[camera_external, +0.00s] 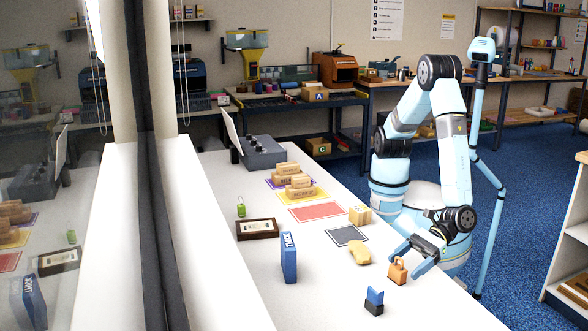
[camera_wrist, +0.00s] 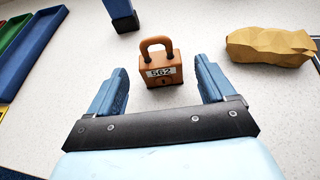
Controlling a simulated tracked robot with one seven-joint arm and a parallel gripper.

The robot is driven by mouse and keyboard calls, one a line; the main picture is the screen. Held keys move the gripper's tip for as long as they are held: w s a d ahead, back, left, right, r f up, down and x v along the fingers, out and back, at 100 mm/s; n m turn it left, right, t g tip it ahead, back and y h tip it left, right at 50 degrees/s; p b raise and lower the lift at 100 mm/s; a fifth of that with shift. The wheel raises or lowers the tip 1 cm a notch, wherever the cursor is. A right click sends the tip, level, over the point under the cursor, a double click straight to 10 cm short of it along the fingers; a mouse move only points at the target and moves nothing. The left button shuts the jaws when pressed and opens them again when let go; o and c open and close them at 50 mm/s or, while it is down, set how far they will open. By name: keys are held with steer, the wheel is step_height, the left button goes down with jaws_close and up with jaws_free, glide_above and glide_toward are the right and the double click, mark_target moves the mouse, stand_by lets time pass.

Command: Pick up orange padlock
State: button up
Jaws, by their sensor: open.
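The orange padlock (camera_external: 397,272) stands upright on the white counter near its right edge, shackle up. In the wrist view the padlock (camera_wrist: 161,68) shows a white label reading 562, and it sits just beyond and between my fingertips. My gripper (camera_external: 410,258) is open and points down toward the padlock. In the wrist view its two blue fingers (camera_wrist: 160,80) are spread on either side of the padlock, with a gap on each side. I cannot tell whether the fingertips are level with it.
A tan lumpy object (camera_external: 359,252) lies beside the padlock, and a blue stamp-like object (camera_external: 374,301) stands near it. A blue box (camera_external: 288,257), a dark frame (camera_external: 257,229), a dark mat (camera_external: 347,236) and a wooden die (camera_external: 360,215) are farther along the counter.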

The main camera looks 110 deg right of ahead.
mark_target(399, 267)
steer(key=x, duration=0.3)
steer(key=shift+w+f, duration=0.15)
steer(key=shift+w, duration=0.25)
steer(key=c, duration=1.2)
steer(key=shift+c, duration=0.4)
